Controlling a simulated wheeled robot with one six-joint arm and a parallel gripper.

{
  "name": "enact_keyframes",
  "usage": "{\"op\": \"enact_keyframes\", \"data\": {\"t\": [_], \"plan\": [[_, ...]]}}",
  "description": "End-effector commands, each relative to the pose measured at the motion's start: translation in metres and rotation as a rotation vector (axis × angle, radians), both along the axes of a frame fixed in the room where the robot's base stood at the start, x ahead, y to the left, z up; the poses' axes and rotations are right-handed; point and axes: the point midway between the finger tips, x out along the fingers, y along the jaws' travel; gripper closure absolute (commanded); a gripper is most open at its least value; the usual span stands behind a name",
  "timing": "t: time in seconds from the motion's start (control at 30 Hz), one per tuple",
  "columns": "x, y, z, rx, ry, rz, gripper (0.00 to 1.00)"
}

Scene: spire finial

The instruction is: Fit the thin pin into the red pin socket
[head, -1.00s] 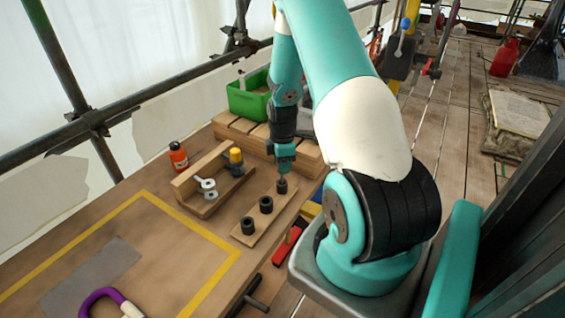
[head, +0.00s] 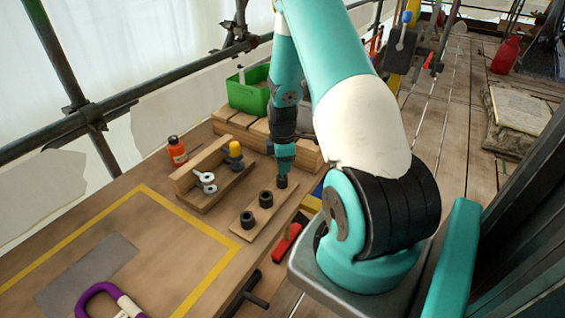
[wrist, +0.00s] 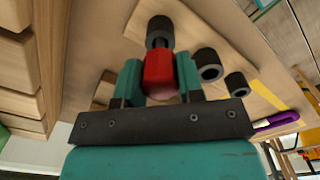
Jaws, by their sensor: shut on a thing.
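My gripper (head: 285,163) points down over the far end of a wooden strip (head: 243,231) that bears three dark round sockets. In the wrist view its teal fingers (wrist: 158,80) are shut on a red piece (wrist: 158,72), which seems to be the pin's head. In the head view that far socket (head: 282,182) is right under the fingertips. No socket looks red.
The middle socket (head: 265,199) and near socket (head: 248,219) stand close by in a row. A wooden rack (head: 205,175) with metal eye parts and a yellow-topped item is to the left. Slatted wood and a green bin (head: 246,98) stand behind.

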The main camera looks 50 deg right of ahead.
Motion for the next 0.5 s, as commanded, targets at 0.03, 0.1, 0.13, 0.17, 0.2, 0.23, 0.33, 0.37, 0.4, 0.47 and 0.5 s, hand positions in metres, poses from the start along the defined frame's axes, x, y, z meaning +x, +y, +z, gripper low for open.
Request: {"op": "enact_keyframes", "data": {"t": [0.03, 0.1, 0.13, 0.17, 0.2, 0.23, 0.33, 0.37, 0.4, 0.47, 0.5], "plan": [[0.0001, -0.0001, -0.0023, 0.000, 0.000, 0.000, 0.90], [0.0001, -0.0001, -0.0041, 0.000, 0.000, 0.000, 0.90], [0.0001, -0.0001, -0.0048, 0.000, 0.000, 0.000, 0.90], [0.0000, 0.0000, -0.0056, 0.000, 0.000, 0.000, 0.90], [0.0000, 0.0000, -0.0066, 0.000, 0.000, 0.000, 0.90], [0.0000, 0.0000, -0.0073, 0.000, 0.000, 0.000, 0.90], [0.0000, 0.0000, -0.0096, 0.000, 0.000, 0.000, 0.90], [0.0001, -0.0001, -0.0084, 0.000, 0.000, 0.000, 0.59], [0.0001, -0.0001, -0.0082, 0.000, 0.000, 0.000, 0.49], [0.0001, -0.0001, -0.0081, 0.000, 0.000, 0.000, 0.36], [0.0001, -0.0001, -0.0081, 0.000, 0.000, 0.000, 0.36]]}}
